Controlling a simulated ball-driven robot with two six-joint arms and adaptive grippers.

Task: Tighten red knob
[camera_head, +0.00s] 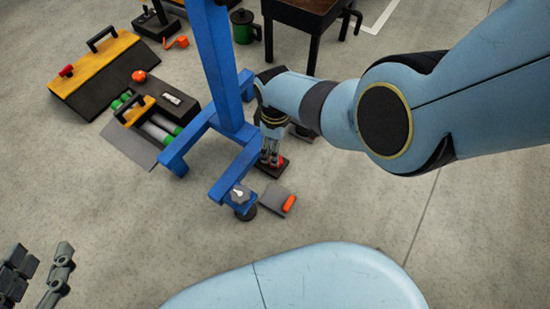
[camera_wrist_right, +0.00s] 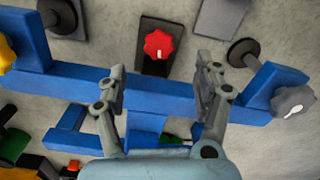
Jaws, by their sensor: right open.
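The red knob (camera_wrist_right: 158,44) is a lobed knob on a dark base plate (camera_wrist_right: 154,66). In the head view only a small red part (camera_head: 281,160) shows beside my right gripper (camera_head: 270,160), which hangs over it and hides the rest. In the right wrist view my right gripper (camera_wrist_right: 163,68) is open and empty. Its fingers stand apart on either side of the knob's line, with the knob just beyond the tips; contact is not visible. My left gripper (camera_head: 38,275) is at the lower left of the head view, fingers apart and empty, far from the knob.
A blue frame (camera_head: 228,100) stands close beside the right gripper, its beam (camera_wrist_right: 150,90) behind the fingers. A grey knob (camera_wrist_right: 294,102) and yellow knob (camera_wrist_right: 6,52) sit on it. A grey plate with an orange handle (camera_head: 289,203) lies nearby. Toolboxes (camera_head: 100,75) stand left.

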